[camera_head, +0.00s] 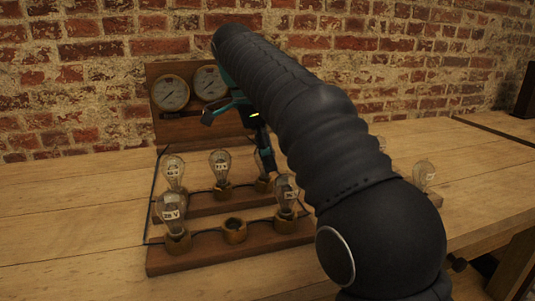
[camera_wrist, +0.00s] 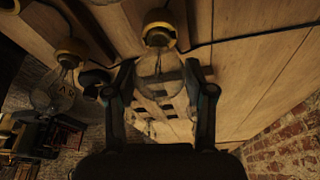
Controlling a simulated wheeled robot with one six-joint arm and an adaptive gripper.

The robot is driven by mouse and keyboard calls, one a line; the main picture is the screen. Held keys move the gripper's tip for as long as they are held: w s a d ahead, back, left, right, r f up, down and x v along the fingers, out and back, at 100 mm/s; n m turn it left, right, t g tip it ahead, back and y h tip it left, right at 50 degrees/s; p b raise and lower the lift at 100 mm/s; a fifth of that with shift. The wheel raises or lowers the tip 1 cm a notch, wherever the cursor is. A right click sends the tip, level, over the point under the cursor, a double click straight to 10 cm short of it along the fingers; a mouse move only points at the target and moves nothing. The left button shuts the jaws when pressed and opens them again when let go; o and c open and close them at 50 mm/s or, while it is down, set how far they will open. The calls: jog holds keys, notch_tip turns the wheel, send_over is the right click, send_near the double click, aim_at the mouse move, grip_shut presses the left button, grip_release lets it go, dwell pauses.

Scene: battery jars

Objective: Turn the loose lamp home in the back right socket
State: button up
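The lamp board (camera_head: 205,261) carries two rows of brass sockets. In the back right socket (camera_head: 262,186) stands a clear glass lamp, mostly hidden by my gripper (camera_head: 265,150) in the head view. In the wrist view this lamp (camera_wrist: 160,70) is between the two fingertips of my gripper (camera_wrist: 160,82), its neck at the brass socket (camera_wrist: 159,32).
Lamps stand at back left (camera_head: 173,171), back middle (camera_head: 220,164), front left (camera_head: 173,211) and front right (camera_head: 287,191). The front middle socket (camera_head: 235,231) is empty. Two gauges (camera_head: 170,92) sit on an upright panel behind. Another lamp (camera_head: 425,174) stands right of my arm. The table is clear at left.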

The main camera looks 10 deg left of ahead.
jog(key=shift+o, duration=0.9)
